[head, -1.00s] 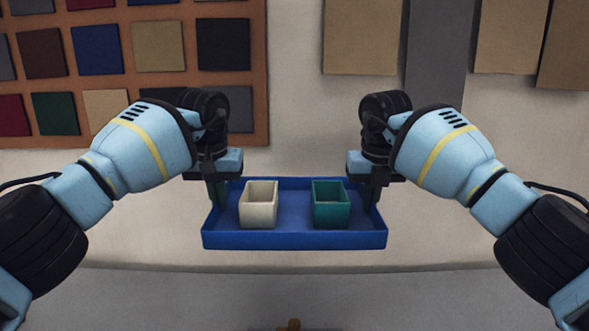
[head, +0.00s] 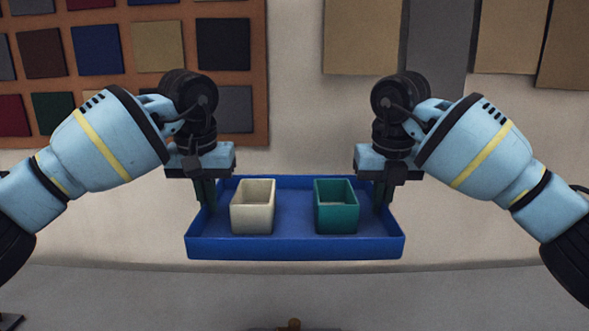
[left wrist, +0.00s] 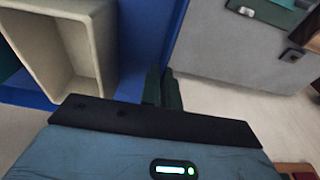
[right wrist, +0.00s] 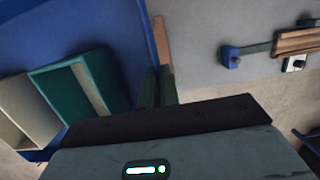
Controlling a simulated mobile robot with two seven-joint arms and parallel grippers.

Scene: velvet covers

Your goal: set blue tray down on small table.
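The blue tray (head: 295,247) hangs level in front of me in the head view, carrying a cream box (head: 252,208) and a green box (head: 336,208), both open-topped and upright. My left gripper (head: 207,196) is shut on its left wall and my right gripper (head: 382,192) on its right wall. In the left wrist view the fingers (left wrist: 162,88) close at the blue wall (left wrist: 150,45) beside the cream box (left wrist: 65,50). In the right wrist view the fingers (right wrist: 157,88) close at the wall beside the green box (right wrist: 80,95). I cannot make out the small table.
A rack of coloured swatches (head: 158,45) hangs on the wall at left. Tan and grey panels (head: 437,45) hang at right.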

